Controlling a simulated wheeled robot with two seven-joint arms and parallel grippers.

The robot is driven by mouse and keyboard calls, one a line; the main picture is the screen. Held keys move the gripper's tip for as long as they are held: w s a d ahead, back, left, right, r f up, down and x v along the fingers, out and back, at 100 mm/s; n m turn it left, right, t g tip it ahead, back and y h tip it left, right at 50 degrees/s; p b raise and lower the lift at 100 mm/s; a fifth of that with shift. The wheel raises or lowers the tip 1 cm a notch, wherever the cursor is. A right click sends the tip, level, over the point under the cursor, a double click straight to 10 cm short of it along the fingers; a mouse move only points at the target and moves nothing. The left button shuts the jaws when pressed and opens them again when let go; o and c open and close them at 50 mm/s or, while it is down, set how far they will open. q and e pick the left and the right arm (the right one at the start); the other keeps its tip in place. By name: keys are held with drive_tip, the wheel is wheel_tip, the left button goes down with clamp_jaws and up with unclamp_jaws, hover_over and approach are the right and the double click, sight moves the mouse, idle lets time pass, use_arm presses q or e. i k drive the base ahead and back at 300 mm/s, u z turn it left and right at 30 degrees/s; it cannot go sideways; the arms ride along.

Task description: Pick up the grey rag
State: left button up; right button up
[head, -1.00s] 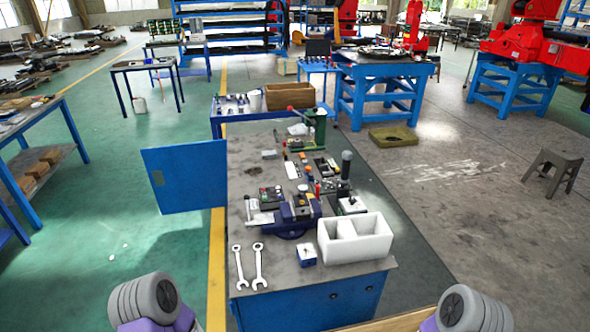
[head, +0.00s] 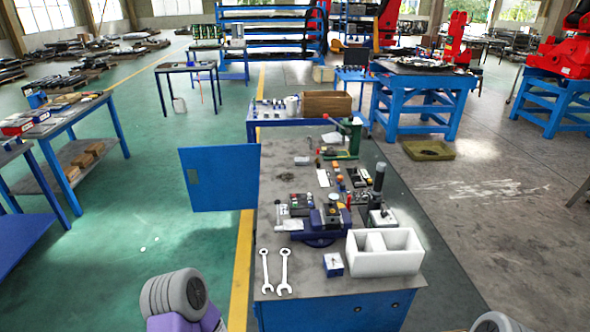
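A small crumpled pale grey cloth-like thing (head: 332,138) lies on the far part of the grey workbench (head: 285,168), next to a green tool. It is small in the head view, and I cannot tell for certain that it is the grey rag. Part of my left arm shows at the bottom left and a bit of my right arm at the bottom right. Neither gripper is in view.
The workbench holds two wrenches (head: 284,270), a blue vise (head: 322,222), a white divided box (head: 385,252) and a small blue box (head: 333,265). A blue door panel (head: 218,180) juts out left. Green floor is clear at left.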

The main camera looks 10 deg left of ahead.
sight(301, 160)
drive_tip(key=k, duration=1)
drive_tip(key=u, duration=1.2)
drive_tip(key=i, duration=5.7)
drive_tip(key=z, duration=3.6)
